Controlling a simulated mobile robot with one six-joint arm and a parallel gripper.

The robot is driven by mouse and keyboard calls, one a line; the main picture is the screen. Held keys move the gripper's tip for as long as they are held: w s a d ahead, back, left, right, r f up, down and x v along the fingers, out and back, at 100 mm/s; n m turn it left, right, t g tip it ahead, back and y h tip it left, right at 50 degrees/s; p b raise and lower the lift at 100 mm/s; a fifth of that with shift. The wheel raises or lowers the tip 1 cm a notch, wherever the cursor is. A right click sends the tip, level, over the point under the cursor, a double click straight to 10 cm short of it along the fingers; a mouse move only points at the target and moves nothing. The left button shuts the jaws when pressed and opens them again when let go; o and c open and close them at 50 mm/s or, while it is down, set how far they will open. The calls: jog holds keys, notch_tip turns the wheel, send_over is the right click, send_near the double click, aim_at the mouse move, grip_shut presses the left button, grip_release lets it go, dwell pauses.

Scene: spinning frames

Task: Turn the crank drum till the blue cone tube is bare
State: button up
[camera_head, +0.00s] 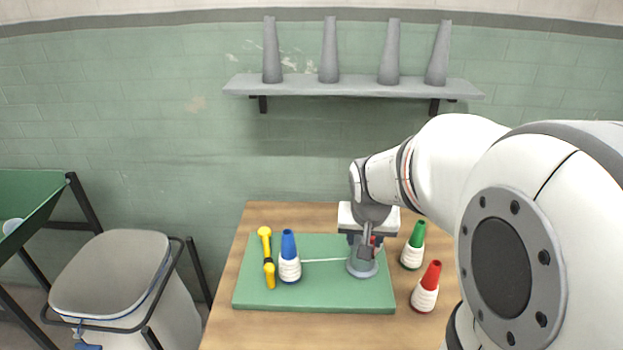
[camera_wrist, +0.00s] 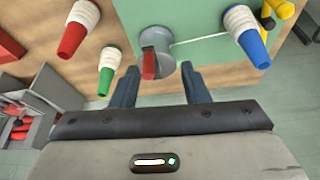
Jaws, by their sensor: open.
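The blue cone tube (camera_head: 288,244) stands upright on the green board with white yarn wound around its lower part. It also shows in the wrist view (camera_wrist: 259,55). A thin white thread runs from it to the grey crank drum (camera_head: 361,267), seen in the wrist view (camera_wrist: 157,40) with a red crank handle (camera_wrist: 149,66). My gripper (camera_wrist: 160,70) is open over the drum, its two dark fingers apart. The red handle appears between or just beyond the fingertips; I cannot tell if they touch. In the head view my wrist partly hides the drum.
A yellow tool-like piece (camera_head: 267,257) stands left of the blue tube on the green board (camera_head: 325,297). Green (camera_head: 413,248) and red (camera_head: 425,289) cones with white yarn stand to the right. A shelf (camera_head: 350,85) holds several grey cones. A bin (camera_head: 125,285) stands left of the table.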

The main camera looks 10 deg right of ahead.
aim_at(372, 241)
jog(key=shift+m+h, duration=0.3)
jog(key=shift+m, duration=0.4)
jog(key=w+d, duration=0.1)
jog(key=w+d+f, duration=0.1)
jog(key=w+d, duration=0.2)
jog(key=shift+f, duration=0.4)
jog(key=p+x, duration=0.1)
jog(key=x, duration=0.7)
jog(key=shift+w+r, duration=0.15)
jog(key=shift+c, duration=0.2)
grip_shut()
